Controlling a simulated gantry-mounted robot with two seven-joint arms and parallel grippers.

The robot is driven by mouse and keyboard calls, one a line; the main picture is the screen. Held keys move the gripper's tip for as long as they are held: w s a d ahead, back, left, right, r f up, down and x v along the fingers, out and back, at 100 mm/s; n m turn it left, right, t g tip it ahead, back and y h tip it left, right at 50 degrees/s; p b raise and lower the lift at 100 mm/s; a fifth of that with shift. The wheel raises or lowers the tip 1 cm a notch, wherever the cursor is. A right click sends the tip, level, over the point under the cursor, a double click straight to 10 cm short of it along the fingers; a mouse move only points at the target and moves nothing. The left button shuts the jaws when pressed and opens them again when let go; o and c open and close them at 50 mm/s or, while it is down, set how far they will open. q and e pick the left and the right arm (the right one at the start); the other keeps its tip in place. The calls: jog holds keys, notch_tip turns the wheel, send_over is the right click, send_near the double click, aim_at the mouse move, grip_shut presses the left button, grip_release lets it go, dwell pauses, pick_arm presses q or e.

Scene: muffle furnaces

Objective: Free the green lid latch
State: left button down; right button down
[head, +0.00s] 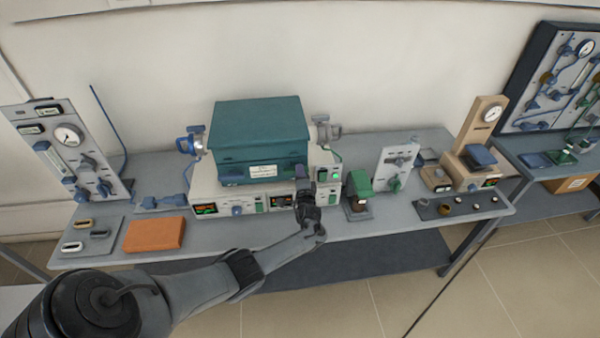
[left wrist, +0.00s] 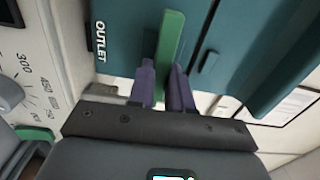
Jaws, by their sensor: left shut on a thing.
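The green lid latch (left wrist: 170,42) is a narrow upright bar against the teal furnace body (left wrist: 125,30) in the left wrist view. The teal furnace (head: 258,122) stands on a pale control base in the middle of the bench in the head view. My left gripper (head: 302,172) is in front of the furnace's right front side. In the left wrist view its two purple fingers (left wrist: 163,82) are shut on the latch, one on each side. In the head view my gripper hides the latch. My right gripper is not in view.
The pale base (head: 222,199) carries displays and knobs. An orange block (head: 154,234) lies on the bench to the left. A green-topped device (head: 359,188) stands close to the right of my gripper. Gauge panels (head: 66,150) stand at the far left. The bench's front edge (head: 390,227) is mostly clear.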

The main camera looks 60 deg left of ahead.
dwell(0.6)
pick_arm(q)
jog(key=c, duration=1)
grip_release()
jog(key=shift+c, duration=0.2)
jog(key=p+v, duration=0.3)
jog(key=v, duration=0.7)
jog(key=shift+s+d, duration=0.2)
jog(key=shift+d, duration=0.15)
